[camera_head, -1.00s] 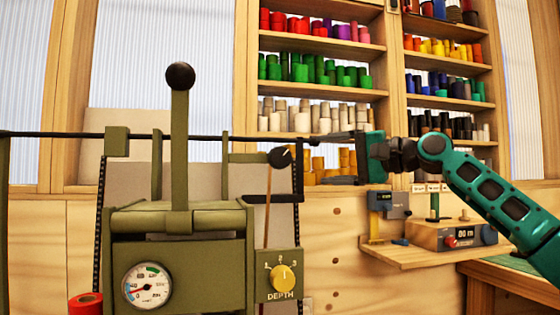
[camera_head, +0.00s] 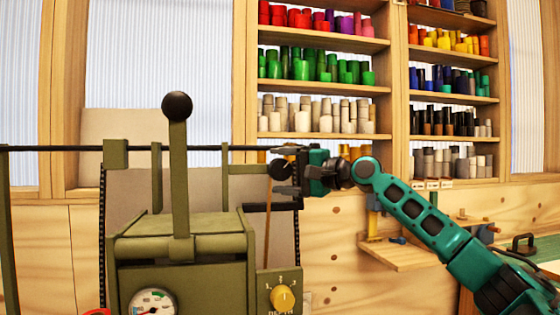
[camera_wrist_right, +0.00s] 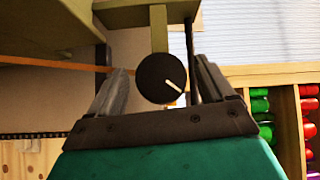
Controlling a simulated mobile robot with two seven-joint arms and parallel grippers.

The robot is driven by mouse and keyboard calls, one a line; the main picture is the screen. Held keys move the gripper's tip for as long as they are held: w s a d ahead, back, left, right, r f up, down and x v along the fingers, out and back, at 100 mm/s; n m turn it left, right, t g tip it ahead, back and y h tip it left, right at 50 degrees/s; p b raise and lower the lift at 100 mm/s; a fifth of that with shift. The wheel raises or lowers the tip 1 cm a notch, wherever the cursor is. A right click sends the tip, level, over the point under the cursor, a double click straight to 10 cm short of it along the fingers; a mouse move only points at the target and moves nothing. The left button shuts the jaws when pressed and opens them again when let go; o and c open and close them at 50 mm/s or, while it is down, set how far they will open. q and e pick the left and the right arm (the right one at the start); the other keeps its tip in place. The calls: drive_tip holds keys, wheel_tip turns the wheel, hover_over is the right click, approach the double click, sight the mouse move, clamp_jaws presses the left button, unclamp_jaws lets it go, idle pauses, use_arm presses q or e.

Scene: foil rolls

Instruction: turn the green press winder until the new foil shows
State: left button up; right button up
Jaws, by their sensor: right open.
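The olive green press (camera_head: 185,245) stands at left with its ball-topped lever (camera_head: 178,150) upright. Its winder knob (camera_head: 280,169) is black and round, at the press's right side. In the right wrist view the knob (camera_wrist_right: 162,79) has a white line slanting down to the right. My right gripper (camera_head: 286,171) is open at the knob. In the wrist view its fingers (camera_wrist_right: 162,88) flank the knob, with gaps on both sides. A thin orange-brown strip (camera_head: 267,232) hangs below the knob. My left gripper is out of view.
A yellow depth dial (camera_head: 284,298) and a gauge (camera_head: 152,303) sit low on the press. A black rod (camera_head: 60,148) runs across its top. Shelves of coloured rolls (camera_head: 322,66) stand behind. A small wooden shelf (camera_head: 395,256) is at right.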

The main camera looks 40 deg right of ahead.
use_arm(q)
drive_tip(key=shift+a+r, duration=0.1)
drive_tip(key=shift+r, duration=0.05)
use_arm(e)
drive_tip(key=shift+w+a, duration=0.1)
drive_tip(key=shift+w, duration=0.3)
drive_tip(key=c, duration=1)
drive_tip(key=shift+a+f+m+t+b, duration=0.1)
drive_tip(key=shift+f+m+t+b, duration=0.45)
drive_tip(key=shift+b, duration=0.65)
drive_tip(key=shift+r+m+t+b, duration=0.1)
drive_tip(key=shift+m+t+b, duration=0.15)
drive_tip(key=shift+m+b, duration=0.15)
drive_tip(key=shift+r+m+t+b, duration=0.2)
drive_tip(key=shift+m+t+b, duration=0.35)
drive_tip(key=shift+m, duration=0.2)
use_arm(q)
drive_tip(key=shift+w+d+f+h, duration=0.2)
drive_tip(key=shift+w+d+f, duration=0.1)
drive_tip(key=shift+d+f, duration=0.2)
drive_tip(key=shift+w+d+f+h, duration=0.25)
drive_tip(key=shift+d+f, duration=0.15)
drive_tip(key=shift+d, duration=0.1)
use_arm(e)
drive_tip(key=shift+r+m+t, duration=0.2)
drive_tip(key=shift+m+t, duration=0.15)
drive_tip(key=shift+m, duration=0.05)
